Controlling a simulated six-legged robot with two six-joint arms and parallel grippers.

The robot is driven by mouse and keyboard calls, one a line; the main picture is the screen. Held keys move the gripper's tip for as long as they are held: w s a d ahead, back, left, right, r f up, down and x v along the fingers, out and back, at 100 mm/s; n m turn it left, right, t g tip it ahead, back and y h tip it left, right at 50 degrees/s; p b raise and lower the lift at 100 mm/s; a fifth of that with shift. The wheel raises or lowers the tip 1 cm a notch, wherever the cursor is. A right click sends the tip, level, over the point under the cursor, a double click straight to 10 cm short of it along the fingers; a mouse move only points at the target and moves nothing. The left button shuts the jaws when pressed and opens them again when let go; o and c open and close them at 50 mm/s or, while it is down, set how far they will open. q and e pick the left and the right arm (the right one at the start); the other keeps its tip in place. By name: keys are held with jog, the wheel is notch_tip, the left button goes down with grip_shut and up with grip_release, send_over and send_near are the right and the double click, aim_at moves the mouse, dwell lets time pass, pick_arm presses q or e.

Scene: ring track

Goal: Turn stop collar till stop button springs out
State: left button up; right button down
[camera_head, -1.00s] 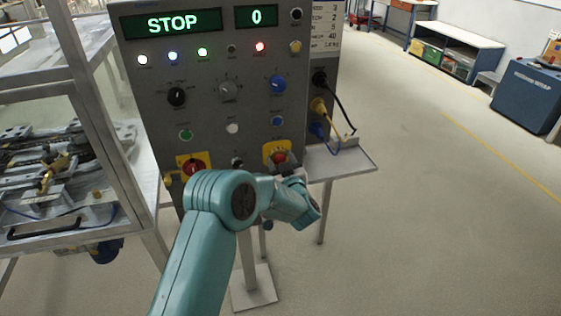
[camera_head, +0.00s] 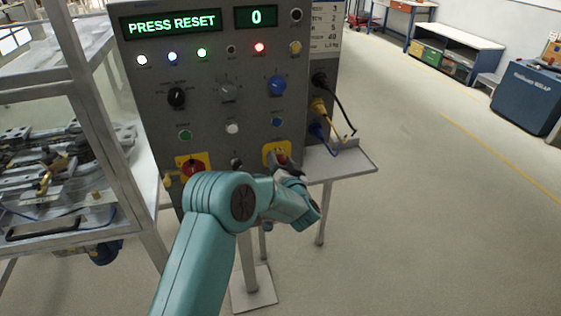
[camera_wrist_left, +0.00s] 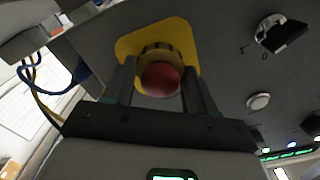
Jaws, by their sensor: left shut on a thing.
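The red stop button (camera_wrist_left: 160,79) with its dark ribbed collar (camera_wrist_left: 158,53) sits on a yellow plate (camera_wrist_left: 170,34) in the left wrist view. My left gripper (camera_wrist_left: 157,72) has a finger on each side of the collar and is shut on it. In the head view the stop button (camera_head: 282,158) shows small at the panel's lower right, partly hidden by my left wrist. The display (camera_head: 171,23) reads "PRESS RESET". My right gripper is not in view.
The grey control panel (camera_head: 205,125) carries lamps, knobs and a red switch on a yellow plate (camera_head: 193,168) at lower left. A shelf (camera_head: 343,160) and plugged cables (camera_head: 340,110) are on its right side. Open floor (camera_head: 430,220) lies to the right.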

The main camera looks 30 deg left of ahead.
pick_arm(q)
jog(key=shift+f+m, duration=0.2)
jog(key=shift+m, duration=0.5)
jog(key=o, duration=1)
jog(key=shift+r, duration=0.1)
jog(key=shift+o, duration=0.2)
jog(key=b+v, duration=0.2)
jog(key=v, duration=1.4)
jog(key=shift+s+b, duration=0.2)
jog(key=shift+b, duration=0.15)
jog(key=shift+d, duration=0.15)
